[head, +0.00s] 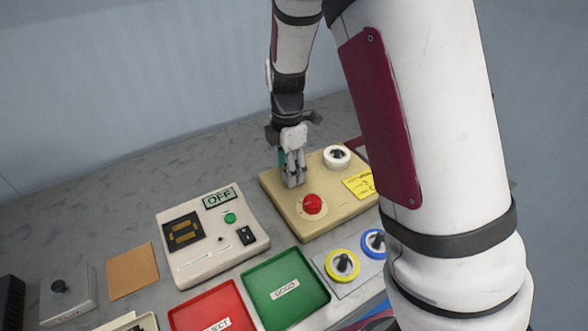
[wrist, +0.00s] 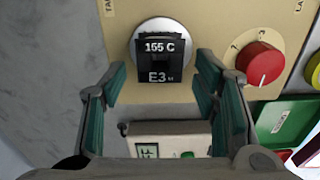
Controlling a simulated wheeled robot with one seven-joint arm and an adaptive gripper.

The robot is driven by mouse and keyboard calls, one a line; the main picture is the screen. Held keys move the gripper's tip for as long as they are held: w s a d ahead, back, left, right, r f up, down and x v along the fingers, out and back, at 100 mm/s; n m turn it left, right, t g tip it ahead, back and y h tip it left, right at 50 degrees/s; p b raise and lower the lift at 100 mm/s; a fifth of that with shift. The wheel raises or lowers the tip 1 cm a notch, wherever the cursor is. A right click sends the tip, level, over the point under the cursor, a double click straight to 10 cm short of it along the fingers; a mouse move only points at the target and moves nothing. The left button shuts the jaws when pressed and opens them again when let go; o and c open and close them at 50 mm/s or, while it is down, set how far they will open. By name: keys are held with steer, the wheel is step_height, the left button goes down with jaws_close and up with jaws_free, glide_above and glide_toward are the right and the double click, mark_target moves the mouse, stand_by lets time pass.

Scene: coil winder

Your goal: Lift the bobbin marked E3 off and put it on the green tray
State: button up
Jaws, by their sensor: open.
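The bobbin marked E3 (wrist: 158,60) is in the upper middle of the wrist view. It has a black face reading "155 C" and "E3" in front of a round silvery disc on the beige winder panel (wrist: 120,28). My gripper (wrist: 163,72) is open, with one teal-padded finger to each side and slightly below the bobbin, not closed on it. In the head view my gripper (head: 293,172) is over the left part of the beige box and hides the bobbin. The green tray (head: 260,280), labelled "GOOD", is at the lower middle and is otherwise empty.
A red knob (head: 313,204) and a white-ringed part (head: 337,157) stand near my gripper. A control box (head: 180,262) with an "OFF" display is to the left. A red tray (head: 236,300) adjoins the green one. Yellow-ringed (head: 342,265) and blue-ringed (head: 374,241) parts are to the right.

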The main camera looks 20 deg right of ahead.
steer(key=shift+c, duration=0.2)
jaws_close()
steer(key=shift+r, duration=0.15)
steer(key=shift+r, duration=0.5)
step_height(320, 180, up, 2)
steer(key=shift+r, duration=0.25)
steer(key=s, duration=0.5)
steer(key=s+a+r, duration=0.1)
steer(key=s, duration=1)
steer(key=shift+a+r+p, duration=0.15)
steer(key=shift+a+p, duration=0.05)
steer(key=shift+p, duration=0.1)
